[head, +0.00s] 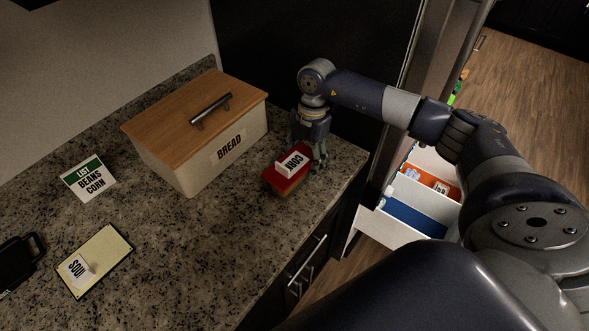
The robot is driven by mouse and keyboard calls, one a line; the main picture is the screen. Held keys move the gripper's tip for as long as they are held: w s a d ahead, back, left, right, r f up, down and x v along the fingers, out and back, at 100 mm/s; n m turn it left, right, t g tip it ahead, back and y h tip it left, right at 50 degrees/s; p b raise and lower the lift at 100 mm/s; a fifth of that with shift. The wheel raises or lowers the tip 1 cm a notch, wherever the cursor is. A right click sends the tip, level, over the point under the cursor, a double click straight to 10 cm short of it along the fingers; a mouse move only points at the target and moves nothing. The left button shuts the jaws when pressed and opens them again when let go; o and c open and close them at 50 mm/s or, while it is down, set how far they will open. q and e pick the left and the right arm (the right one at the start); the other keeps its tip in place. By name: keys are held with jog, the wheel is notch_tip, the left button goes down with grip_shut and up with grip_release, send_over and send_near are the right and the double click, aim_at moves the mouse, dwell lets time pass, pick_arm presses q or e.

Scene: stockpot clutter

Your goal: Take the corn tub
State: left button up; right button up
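The corn tub (273,182) is a small box with a red top and a white label reading CORN, upside down in this view. It is on the granite counter, right of the bread box. My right gripper (308,160) points down at the tub's far right end, with its fingers spread apart around that end. Part of the tub is hidden behind the fingers, and I cannot tell whether they press on it. My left gripper is not in view.
A bread box (180,160) with a wooden lid stands close left of the tub. A list card (88,178) reads BEANS, CORN. A soup-labelled box (105,253) and a black object (18,262) lie left. An open drawer (376,228) holds orange and blue items.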

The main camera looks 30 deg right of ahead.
jog(key=shift+r, duration=0.2)
notch_tip(320, 180, up, 7)
jog(key=p, duration=0.5)
jog(key=shift+f, duration=0.15)
jog(key=shift+f, duration=0.1)
